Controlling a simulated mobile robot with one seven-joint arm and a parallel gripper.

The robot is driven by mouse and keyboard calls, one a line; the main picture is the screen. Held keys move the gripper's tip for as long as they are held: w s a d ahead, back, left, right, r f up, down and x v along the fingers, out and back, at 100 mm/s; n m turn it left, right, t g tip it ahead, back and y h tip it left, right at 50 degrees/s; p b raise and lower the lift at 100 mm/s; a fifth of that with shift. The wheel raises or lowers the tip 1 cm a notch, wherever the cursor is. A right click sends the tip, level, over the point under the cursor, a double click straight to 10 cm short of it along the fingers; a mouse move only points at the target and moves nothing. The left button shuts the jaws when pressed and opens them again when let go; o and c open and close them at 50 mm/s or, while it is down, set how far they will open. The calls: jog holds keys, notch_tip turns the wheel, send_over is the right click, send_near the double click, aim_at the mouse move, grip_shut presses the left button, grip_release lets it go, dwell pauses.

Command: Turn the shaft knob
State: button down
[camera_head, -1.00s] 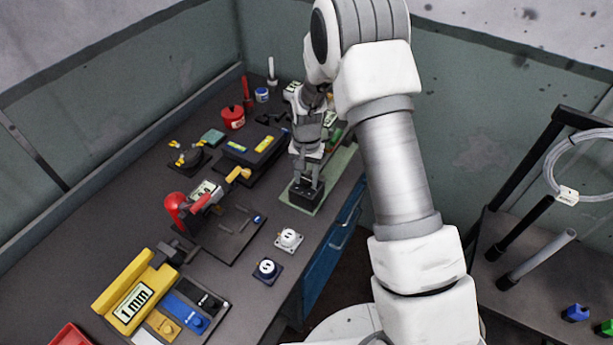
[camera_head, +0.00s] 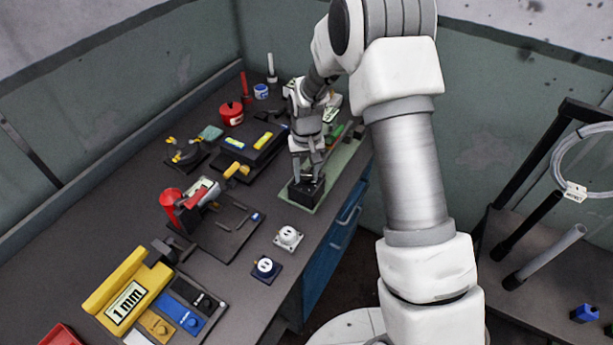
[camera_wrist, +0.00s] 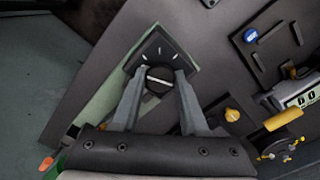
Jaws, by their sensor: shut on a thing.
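The shaft knob (camera_wrist: 158,78) is a round dark knob with a pale line across its top. It sits on a black block (camera_wrist: 153,46) with white marks fanned around the knob. In the head view the block (camera_head: 306,196) stands on a pale green plate (camera_head: 336,172) near the bench's front edge. My gripper (camera_wrist: 157,84) is shut on the knob, one finger on each side, and comes down from above. In the head view my gripper (camera_head: 306,176) hides the knob.
Two socket-like blocks, one white (camera_head: 289,237) and one blue (camera_head: 266,267), sit nearby on the bench. A dark fixture with a red part (camera_head: 171,200) lies to the left.

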aim_at(306, 175)
jog(key=shift+n+b, duration=0.7)
jog(key=shift+n, duration=1.2)
jog(key=shift+c, duration=2.2)
grip_release()
notch_tip(306, 175, up, 17)
jog(key=shift+r+b, duration=0.2)
jog(key=shift+b, duration=0.1)
